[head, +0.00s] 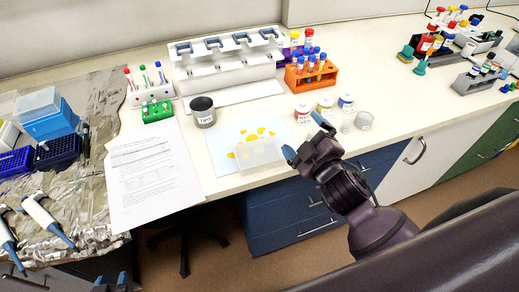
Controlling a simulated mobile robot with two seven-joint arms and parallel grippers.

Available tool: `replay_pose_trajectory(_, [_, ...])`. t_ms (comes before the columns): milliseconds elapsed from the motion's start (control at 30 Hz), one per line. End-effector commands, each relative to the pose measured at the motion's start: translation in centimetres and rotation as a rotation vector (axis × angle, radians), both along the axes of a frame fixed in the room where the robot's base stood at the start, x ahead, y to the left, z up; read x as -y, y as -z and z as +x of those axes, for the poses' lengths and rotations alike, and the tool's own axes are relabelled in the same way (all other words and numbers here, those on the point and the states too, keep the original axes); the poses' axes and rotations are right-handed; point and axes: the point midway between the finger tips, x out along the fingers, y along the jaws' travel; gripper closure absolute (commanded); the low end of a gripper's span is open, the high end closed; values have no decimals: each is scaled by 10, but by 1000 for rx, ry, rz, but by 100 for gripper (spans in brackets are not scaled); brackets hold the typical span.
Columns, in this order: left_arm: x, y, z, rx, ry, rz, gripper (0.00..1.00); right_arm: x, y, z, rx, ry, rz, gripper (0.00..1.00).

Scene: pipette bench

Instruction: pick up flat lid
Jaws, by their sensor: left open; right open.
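I cannot make out for certain which thing is the flat lid. A clear, shallow plastic piece (258,152) lies at the front edge of a pale blue sheet (222,166), near the bench edge. A clear cover (37,103) sits on a blue tip box (50,125) at the far left. My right gripper (306,139) is open and empty, just right of the clear shallow piece and apart from it. My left gripper (113,282) shows only its tips at the bottom edge, open, below the bench front and far from both pieces.
Yellow pieces (246,140) lie on the sheet, with a dark-grey pot (203,112) to its left. Small jars (303,113) stand behind my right gripper. An orange tube rack (311,76) and a white pipette stand (228,65) are behind. Papers (150,175) lie left.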

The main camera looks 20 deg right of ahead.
Motion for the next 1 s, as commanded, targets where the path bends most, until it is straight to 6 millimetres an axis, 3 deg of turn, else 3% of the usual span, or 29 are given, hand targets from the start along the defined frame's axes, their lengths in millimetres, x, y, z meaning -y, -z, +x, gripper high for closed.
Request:
replay_pose_trajectory(167, [-1, 2, -3, -10, -2, 0, 57, -28, -38, 18, 205, -144, -183, 0])
replay_pose_trajectory(300, [-1, 0, -4, -11, -2, 0, 57, -67, -77, 27, 449, -326, -415, 0])
replay_pose_trajectory(500, [0, -5, -3, -8, -4, -3, 57, -131, -108, 18, 834, -654, -833, 0])
replay_pose_trajectory(633, [1, -10, -2, -3, -3, -3, 57, -159, -102, 6, 1053, -887, -1116, 0])
replay_pose_trajectory(767, [1, -14, 0, 2, -1, -3, 57, -167, -83, 0, 1231, -1139, -1404, 0])
replay_pose_trajectory(867, [1, -17, 1, 5, -1, -3, 57, -158, -63, 2, 1326, -1351, -1629, 0])
replay_pose_trajectory(1000, [1, -21, 3, 10, -1, -3, 57, -127, -41, 14, 1380, -1656, -1914, 0])
